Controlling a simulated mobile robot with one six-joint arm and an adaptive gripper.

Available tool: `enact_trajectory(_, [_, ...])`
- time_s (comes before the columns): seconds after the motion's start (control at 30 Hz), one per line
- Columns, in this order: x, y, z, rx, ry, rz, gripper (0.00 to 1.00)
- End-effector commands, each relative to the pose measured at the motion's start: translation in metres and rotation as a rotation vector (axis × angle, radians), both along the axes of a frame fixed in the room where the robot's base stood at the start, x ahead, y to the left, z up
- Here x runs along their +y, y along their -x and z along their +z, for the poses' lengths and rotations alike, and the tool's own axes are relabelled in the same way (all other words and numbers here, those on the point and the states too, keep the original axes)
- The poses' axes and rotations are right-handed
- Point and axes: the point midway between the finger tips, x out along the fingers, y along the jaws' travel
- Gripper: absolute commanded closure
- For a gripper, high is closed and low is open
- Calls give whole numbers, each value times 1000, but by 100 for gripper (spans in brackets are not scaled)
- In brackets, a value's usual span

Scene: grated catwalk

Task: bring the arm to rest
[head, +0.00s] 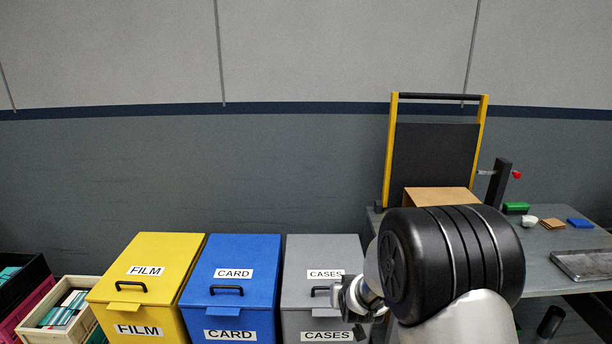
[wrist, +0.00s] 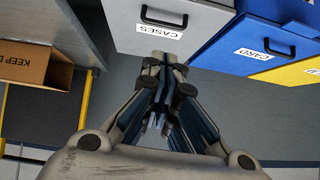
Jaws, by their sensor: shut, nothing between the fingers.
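My gripper (head: 350,298) is low in front of the grey CASES bin (head: 300,257) in the head view, partly hidden behind my own arm. In the wrist view my gripper (wrist: 165,65) points toward the front of the CASES bin (wrist: 125,15), with its fingers together and nothing between them. I cannot tell how close the fingertips are to the bin. My arm is bent, with its large black joint in front of the bench.
A blue CARD bin (head: 232,262) and a yellow FILM bin (head: 150,262) stand to the left, lids shut. At right, a bench (head: 550,276) holds a cardboard box (head: 440,196), a yellow-framed dark panel (head: 435,150) and a metal tray (head: 585,265). Crates (head: 88,290) sit far left.

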Motion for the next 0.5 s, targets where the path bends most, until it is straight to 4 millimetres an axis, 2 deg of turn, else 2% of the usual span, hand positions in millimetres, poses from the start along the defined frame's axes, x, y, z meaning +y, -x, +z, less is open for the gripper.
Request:
enact_trajectory(0.03, [-3,12,29,12,-2,1,100])
enact_trajectory(0.2, [-11,67,94,93,0,8,100])
enact_trajectory(0.37, [-19,133,141,170,6,11,100])
enact_trajectory(0.5, [-26,199,171,237,13,12,100])
